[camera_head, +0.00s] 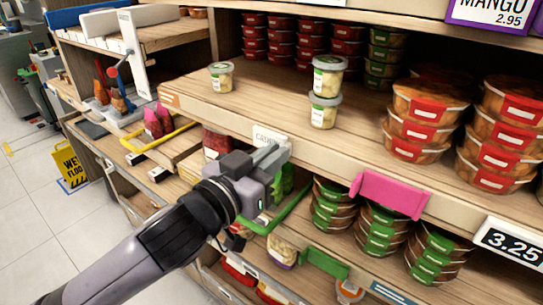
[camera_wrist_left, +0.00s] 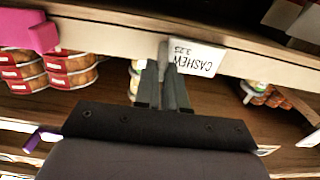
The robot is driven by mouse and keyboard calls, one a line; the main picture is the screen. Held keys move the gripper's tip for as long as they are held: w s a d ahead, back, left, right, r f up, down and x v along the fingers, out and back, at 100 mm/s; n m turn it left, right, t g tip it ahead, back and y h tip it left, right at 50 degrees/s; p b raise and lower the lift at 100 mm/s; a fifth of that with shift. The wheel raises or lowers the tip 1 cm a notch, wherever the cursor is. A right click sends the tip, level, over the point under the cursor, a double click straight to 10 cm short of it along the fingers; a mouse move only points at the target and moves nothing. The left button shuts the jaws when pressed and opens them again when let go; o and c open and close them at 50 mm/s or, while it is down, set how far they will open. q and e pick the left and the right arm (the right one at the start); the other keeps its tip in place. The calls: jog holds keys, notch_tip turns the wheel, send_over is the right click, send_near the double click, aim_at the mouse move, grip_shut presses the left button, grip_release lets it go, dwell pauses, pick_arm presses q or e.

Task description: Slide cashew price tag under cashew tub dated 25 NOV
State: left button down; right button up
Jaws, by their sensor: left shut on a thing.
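The white cashew price tag (camera_head: 266,135) is at the front edge of the upper shelf. In the left wrist view the tag (camera_wrist_left: 198,61) reads "CASHEW 3.25" upside down. My left gripper (camera_head: 272,155) is shut on the tag, its fingertips (camera_wrist_left: 166,75) at one side of it. Small green-lidded tubs with pale contents stand on the shelf: one alone (camera_head: 220,78) at the left, and two stacked, upper (camera_head: 328,76) and lower (camera_head: 323,111). Their dates are too small to read. My right gripper is not in view.
Bare shelf lies between the single tub and the stacked pair.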

pick_arm(q)
jog(key=s+d, duration=0.1)
jog(key=s+d+p, duration=0.1)
jog(key=d, duration=0.1)
jog(key=s+d, duration=0.1)
jog(key=d, duration=0.1)
jog(key=shift+s+d, duration=0.1)
jog(key=shift+s, duration=0.3)
jog(key=shift+f, duration=0.1)
jog(key=c, duration=1.2)
grip_release()
jog(key=v, duration=0.7)
jog(key=shift+b, duration=0.3)
